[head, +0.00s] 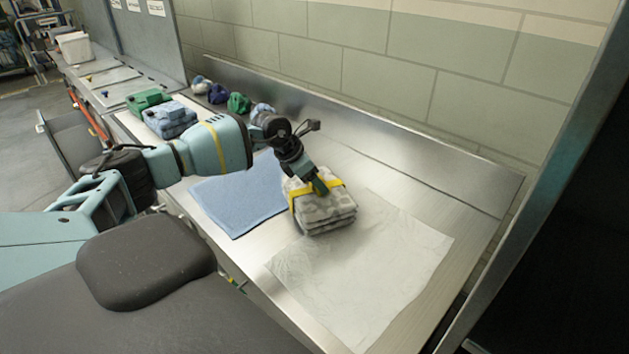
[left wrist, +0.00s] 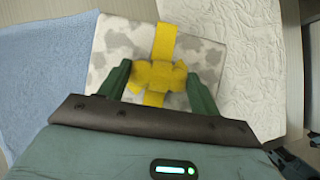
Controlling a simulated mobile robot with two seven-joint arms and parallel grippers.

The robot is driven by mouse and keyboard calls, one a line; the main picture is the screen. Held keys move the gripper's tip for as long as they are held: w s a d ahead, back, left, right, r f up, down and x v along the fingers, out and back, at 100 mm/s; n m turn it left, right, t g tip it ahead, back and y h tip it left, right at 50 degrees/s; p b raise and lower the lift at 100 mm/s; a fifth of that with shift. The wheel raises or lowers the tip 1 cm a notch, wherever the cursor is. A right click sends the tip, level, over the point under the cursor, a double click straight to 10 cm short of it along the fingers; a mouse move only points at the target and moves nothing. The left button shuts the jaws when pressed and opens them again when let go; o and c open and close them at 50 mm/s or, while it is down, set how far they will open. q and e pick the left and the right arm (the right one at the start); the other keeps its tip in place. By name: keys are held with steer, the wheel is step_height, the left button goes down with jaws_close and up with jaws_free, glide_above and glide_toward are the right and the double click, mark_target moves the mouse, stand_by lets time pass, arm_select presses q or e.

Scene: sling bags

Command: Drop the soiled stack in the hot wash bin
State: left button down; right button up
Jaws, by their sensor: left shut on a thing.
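The soiled stack (head: 325,212) is a pile of folded white cloths with grey stains, bound with a yellow band tied on top. It is at the inner edge of a white crinkled sheet; I cannot tell whether it is lifted. My left gripper (head: 318,187) reaches down from above and is shut on it at the yellow knot. In the left wrist view the green fingertips (left wrist: 158,88) lie on either side of the knot, over the stack (left wrist: 115,45). My right gripper is not in view. I cannot pick out a bin labelled hot wash.
A blue cloth (head: 238,200) lies left of the stack, the white sheet (head: 375,268) to its right, on a steel table (head: 445,195). Green and blue folded bundles (head: 170,118) and several small rolled items (head: 218,93) sit farther back. Lidded units (head: 110,78) stand at far left.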

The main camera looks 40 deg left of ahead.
mark_target(313, 187)
arm_select(q)
steer(key=shift+w+f, duration=0.1)
steer(key=shift+f, duration=0.25)
steer(key=shift+f, duration=0.15)
steer(key=shift+s+d+f, duration=0.15)
steer(key=shift+s+f, duration=0.15)
steer(key=shift+f, duration=0.5)
steer(key=c, duration=0.7)
jaws_free()
steer(key=shift+f, duration=0.15)
steer(key=shift+c, duration=0.2)
steer(key=o, duration=0.4)
steer(key=shift+s, duration=0.1)
steer(key=v, duration=0.9)
steer(key=w+v, duration=0.1)
steer(key=v, duration=0.3)
steer(key=shift+r, duration=0.55)
